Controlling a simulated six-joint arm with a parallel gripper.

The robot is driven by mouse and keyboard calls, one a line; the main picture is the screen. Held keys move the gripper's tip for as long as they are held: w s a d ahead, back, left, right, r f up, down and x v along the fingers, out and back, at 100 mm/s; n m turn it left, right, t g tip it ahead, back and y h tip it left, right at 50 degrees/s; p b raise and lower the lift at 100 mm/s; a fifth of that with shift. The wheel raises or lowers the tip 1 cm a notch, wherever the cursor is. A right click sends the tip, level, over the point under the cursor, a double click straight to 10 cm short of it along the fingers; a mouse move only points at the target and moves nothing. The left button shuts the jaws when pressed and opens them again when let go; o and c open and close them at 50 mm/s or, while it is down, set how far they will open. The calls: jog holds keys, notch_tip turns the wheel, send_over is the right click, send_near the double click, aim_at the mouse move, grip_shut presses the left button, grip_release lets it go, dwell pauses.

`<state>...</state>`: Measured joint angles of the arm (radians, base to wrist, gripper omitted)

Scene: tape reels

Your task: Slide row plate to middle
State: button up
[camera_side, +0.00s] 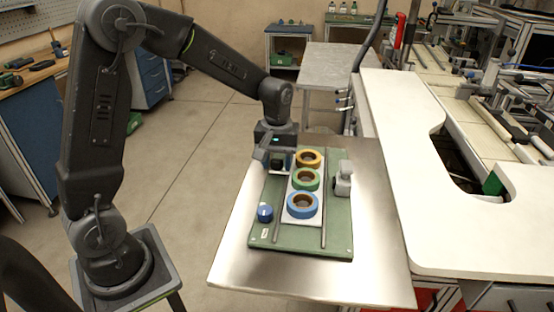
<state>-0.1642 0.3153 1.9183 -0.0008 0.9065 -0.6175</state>
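The row plate (289,214) is a narrow white plate between two thin rails on a green board (269,240). It carries three tape reels in a row: yellow-orange (317,154) at the back, green (316,179) in the middle and blue (315,204) at the front. The reels lie flat with their dark holes facing up. My gripper (277,162) points down over the back left part of the board, just left of the yellow reel. Its fingertips are small and dark here, so I cannot tell whether they are open or touch anything.
A blue knob (265,213) stands on the board's left side and a pale grey fixture (343,180) on its right. The board lies on a shiny metal table (378,255) with bare room around it. A white worktop (420,180) borders it on the right.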

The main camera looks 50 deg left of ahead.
jog(key=shift+o, duration=1)
notch_tip(320, 180, up, 14)
jog(key=shift+f, duration=0.1)
jog(key=s+d+m+t, duration=0.2)
jog(key=s+d+m, duration=0.1)
jog(key=s, duration=0.6)
jog(key=s+d+f+m+t, duration=0.1)
jog(key=s+d+m+t, duration=0.2)
jog(key=s+m, duration=0.3)
jog(key=s, duration=0.4)
jog(key=shift+s+d+f+t, duration=0.25)
jog(key=shift+s+d+t, duration=0.05)
jog(key=shift+w, duration=0.1)
dwell(0.4)
